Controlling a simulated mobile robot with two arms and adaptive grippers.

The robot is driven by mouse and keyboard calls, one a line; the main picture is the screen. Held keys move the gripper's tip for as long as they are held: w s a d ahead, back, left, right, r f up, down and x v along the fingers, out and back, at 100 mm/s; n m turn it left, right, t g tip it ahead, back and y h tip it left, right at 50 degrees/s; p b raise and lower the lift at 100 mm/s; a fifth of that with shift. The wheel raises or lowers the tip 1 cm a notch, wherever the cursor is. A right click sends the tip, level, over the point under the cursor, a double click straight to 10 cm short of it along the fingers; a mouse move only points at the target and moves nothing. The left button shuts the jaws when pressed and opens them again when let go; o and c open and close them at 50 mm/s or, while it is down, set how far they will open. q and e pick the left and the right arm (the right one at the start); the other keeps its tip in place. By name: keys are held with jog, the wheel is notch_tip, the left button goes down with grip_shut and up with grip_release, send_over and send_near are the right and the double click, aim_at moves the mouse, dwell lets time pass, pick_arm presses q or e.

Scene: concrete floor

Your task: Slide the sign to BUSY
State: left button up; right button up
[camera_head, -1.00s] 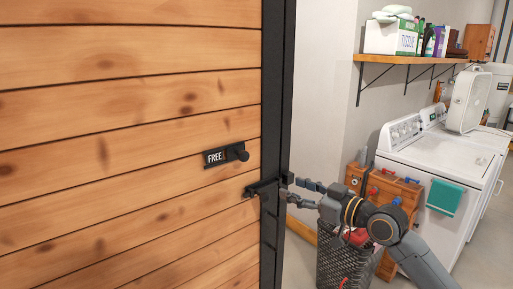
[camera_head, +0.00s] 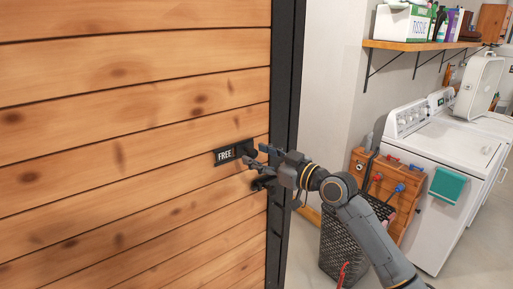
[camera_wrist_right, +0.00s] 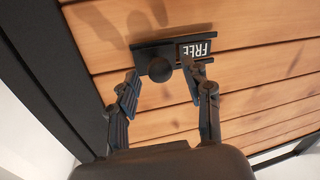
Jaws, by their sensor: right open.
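The sign (camera_head: 225,156) is a small dark plate on the wooden door, and it reads FREE. Its round black knob is at the right end of the plate in the head view, largely hidden by my gripper. In the right wrist view the sign (camera_wrist_right: 196,49) appears upside down, with the knob (camera_wrist_right: 160,70) between my fingers. My right gripper (camera_head: 258,165) is open in front of the sign's right end. In the wrist view its fingertips (camera_wrist_right: 160,78) stand on either side of the knob, with gaps visible. My left gripper is not in view.
A shelf (camera_head: 420,45) hangs above.

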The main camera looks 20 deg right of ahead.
jog(key=shift+w+a, duration=0.35)
jog(key=shift+w, duration=0.1)
grip_shut()
